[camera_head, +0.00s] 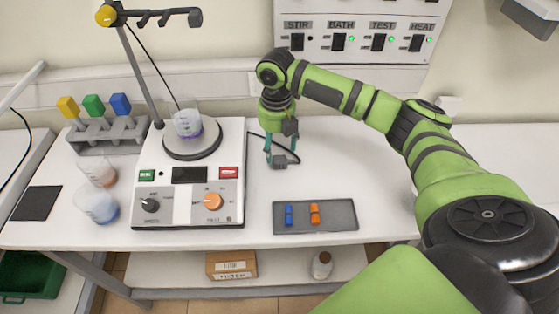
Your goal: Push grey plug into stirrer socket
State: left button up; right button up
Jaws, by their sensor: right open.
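The grey plug (280,162) lies on the white table, right of the stirrer. Its dark cord runs from the stirrer's right side. My right gripper (281,150) points down right at the plug, with its teal fingers apart. The fingers partly cover the plug, and I cannot tell whether they touch it. The stirrer socket, labelled STIR (297,42), is at the left end of the wall panel (355,60). The light beside it is dark. The stirrer (190,180) stands on the table with a beaker (188,123) on its plate. My left gripper is not in view.
A grey tray (335,217) holds blue and orange pieces. Beakers (97,206) and a rack (108,137) stand left of the stirrer. The table between stirrer and tray is clear.

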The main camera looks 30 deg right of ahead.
aim_at(280, 159)
jog(key=f, duration=0.1)
jog(key=f+p, duration=0.1)
jog(key=f, duration=0.2)
jog(key=shift+s+d+f+p, duration=0.25)
jog(key=shift+s+p, duration=0.05)
jog(key=shift+p, duration=0.1)
jog(key=shift+f, duration=0.3)
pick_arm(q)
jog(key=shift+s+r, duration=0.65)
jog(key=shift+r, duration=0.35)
pick_arm(e)
jog(key=shift+c, duration=0.4)
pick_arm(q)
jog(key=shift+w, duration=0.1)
pick_arm(e)
jog(key=c, duration=1.1)
